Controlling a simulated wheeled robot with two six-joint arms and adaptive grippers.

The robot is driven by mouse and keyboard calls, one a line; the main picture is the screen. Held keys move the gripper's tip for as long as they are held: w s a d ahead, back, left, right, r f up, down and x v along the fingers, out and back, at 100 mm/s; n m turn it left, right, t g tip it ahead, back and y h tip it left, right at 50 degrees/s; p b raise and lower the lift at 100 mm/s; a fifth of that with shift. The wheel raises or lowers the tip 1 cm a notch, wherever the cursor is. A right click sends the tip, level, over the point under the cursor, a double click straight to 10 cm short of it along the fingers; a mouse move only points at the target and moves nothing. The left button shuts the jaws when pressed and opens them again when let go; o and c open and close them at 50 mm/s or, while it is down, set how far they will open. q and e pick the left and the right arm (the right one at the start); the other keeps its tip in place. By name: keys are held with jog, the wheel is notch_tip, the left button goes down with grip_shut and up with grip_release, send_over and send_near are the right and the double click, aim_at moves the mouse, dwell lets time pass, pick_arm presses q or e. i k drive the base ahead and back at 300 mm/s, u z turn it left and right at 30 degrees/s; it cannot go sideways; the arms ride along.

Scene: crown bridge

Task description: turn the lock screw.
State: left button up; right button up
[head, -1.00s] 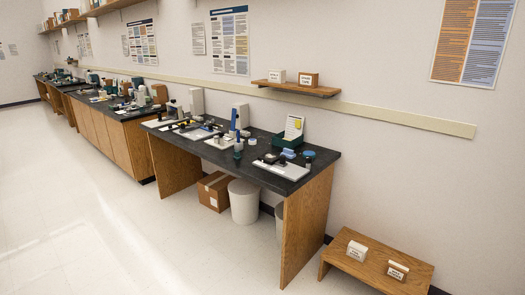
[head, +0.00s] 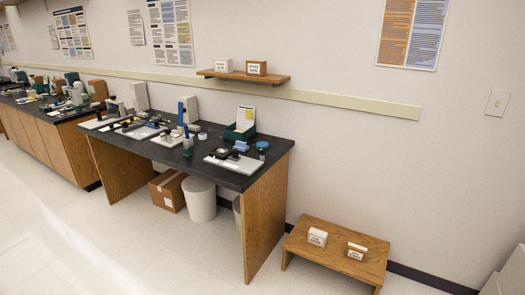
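No lock screw can be made out at this distance. The dark-topped bench (head: 110,146) stands against the wall at left centre. Several small instruments sit on it, among them a white board with a black part (head: 222,160) near its right end and a blue upright device (head: 181,112) further left. The parts on them are too small to tell apart. Neither of my grippers is in the head view.
A low wooden stool (head: 325,252) with two small labelled boxes stands right of the bench. A cardboard box (head: 168,190) and a white bin (head: 200,199) are under the bench. A wall shelf (head: 243,77) is above. The floor in front is clear.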

aim_at(261, 151)
jog(key=z, duration=0.2)
jog(key=i, duration=0.3)
jog(key=z, duration=0.85)
jog(key=i, duration=0.95)
jog(key=z, duration=0.15)
